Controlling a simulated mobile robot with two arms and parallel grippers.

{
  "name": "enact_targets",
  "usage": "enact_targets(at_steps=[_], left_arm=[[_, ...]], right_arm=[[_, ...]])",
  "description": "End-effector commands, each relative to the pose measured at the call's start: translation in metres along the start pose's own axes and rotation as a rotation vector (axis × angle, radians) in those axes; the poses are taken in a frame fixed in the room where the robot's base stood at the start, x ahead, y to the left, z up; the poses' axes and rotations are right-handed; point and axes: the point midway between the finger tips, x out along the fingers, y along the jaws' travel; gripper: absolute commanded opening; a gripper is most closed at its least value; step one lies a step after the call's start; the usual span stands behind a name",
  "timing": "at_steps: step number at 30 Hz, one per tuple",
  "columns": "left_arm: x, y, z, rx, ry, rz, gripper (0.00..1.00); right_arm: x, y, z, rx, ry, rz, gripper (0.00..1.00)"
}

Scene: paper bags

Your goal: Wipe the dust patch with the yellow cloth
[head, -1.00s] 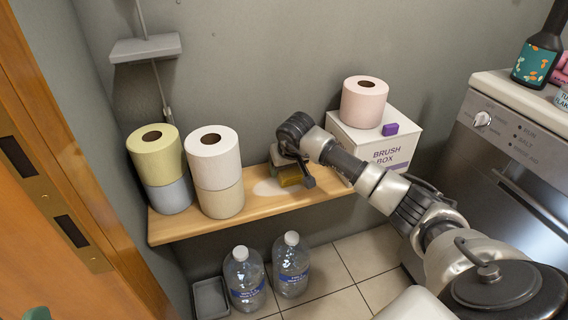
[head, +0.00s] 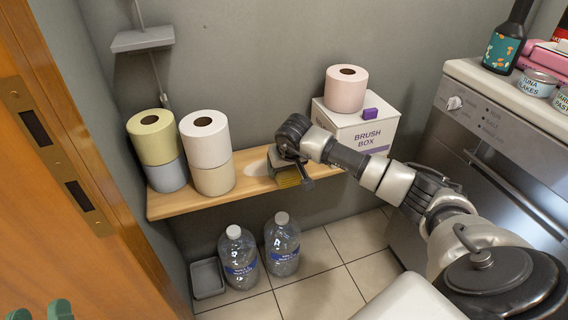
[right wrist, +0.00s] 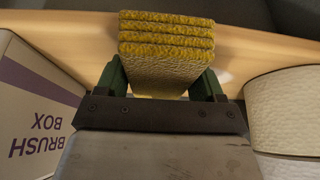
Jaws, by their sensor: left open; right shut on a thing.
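The yellow cloth (head: 288,179), a folded stack of layers, is in my right gripper (head: 291,163) at the front part of the wooden shelf (head: 225,200). In the right wrist view, the cloth (right wrist: 165,50) sits between the green fingers of the right gripper (right wrist: 160,82), which is shut on it. The dust patch (head: 257,168) is a pale oval on the shelf, just left of the cloth and partly hidden by the gripper. Whether the cloth touches the shelf I cannot tell. My left gripper (head: 40,311) is open and empty at the bottom left edge, by the wooden door.
Stacked paper rolls (head: 207,155) stand left of the patch. Bottles (head: 282,245) stand on the floor below. A dishwasher (head: 490,150) is at right.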

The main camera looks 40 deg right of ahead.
Motion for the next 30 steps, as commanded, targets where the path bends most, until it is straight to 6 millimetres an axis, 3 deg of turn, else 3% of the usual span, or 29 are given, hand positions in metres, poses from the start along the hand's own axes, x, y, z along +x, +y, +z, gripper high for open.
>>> enact_targets(at_steps=[4,17,30], left_arm=[[-0.001,-0.003,0.012,0.004,-0.112,-0.006,0.43],[-0.015,-0.009,0.047,0.012,-0.426,-0.023,0.43],[-0.042,-0.016,0.075,0.016,-0.724,-0.042,0.43]], right_arm=[[-0.021,0.001,-0.008,0.001,0.004,0.001,0.5],[-0.035,0.003,-0.011,0.008,0.003,0.004,0.5],[-0.051,0.005,-0.016,0.013,0.002,0.005,0.5]])
